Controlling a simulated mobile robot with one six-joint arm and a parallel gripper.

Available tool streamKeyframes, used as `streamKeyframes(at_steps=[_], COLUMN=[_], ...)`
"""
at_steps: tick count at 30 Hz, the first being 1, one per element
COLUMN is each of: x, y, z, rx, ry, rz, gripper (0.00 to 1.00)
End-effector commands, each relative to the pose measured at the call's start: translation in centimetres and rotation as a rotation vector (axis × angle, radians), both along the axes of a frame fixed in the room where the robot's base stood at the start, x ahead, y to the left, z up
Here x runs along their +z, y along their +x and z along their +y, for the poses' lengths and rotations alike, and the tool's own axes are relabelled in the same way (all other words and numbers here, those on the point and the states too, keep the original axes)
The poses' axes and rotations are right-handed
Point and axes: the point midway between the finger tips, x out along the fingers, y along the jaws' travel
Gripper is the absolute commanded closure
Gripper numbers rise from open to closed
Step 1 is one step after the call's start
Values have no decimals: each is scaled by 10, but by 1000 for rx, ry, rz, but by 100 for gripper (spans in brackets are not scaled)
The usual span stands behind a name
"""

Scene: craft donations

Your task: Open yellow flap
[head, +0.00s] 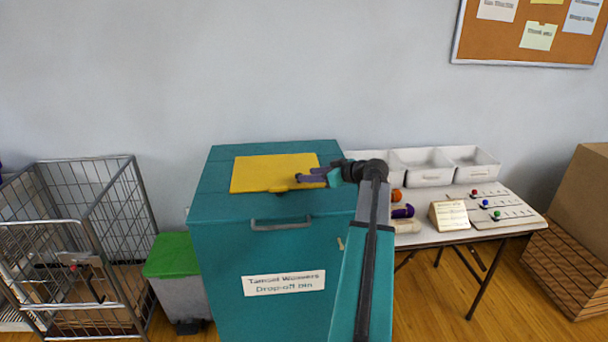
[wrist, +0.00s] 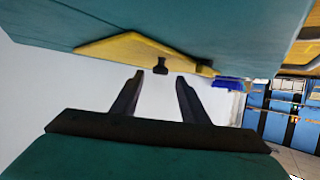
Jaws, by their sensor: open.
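The yellow flap (head: 265,172) lies flat and closed on top of the teal drop-off bin (head: 262,212) in the head view. My gripper (head: 302,177) is over the flap's right front part. In the wrist view the yellow flap (wrist: 130,50) shows beyond my open fingers (wrist: 158,88), with a small dark knob (wrist: 160,67) on its edge, roughly in line with the gap between them. The fingers look empty. Whether they touch the flap or knob cannot be told.
A grey handle (head: 281,224) is on the bin's front. A wire cage cart (head: 80,230) and a green-lidded bin (head: 172,255) stand to the left. A white table (head: 440,236) with white trays (head: 425,168) and small craft items is to the right.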

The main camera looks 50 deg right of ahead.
Motion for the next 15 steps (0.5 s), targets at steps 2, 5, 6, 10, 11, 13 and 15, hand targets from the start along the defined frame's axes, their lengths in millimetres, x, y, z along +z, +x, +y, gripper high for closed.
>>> streamKeyframes(at_steps=[2,5,6,10,11,13,15], x=[-4,-8,-9,-12,-13,-13,-14], y=[11,21,24,31,32,33,33], z=[1,1,2,3,3,4,4], rx=[3,2,1,2,2,2,1], ry=[1,1,-1,0,0,0,-1], rz=[1,1,0,0,0,0,0], gripper=[60,60,60,60,60,60,60])
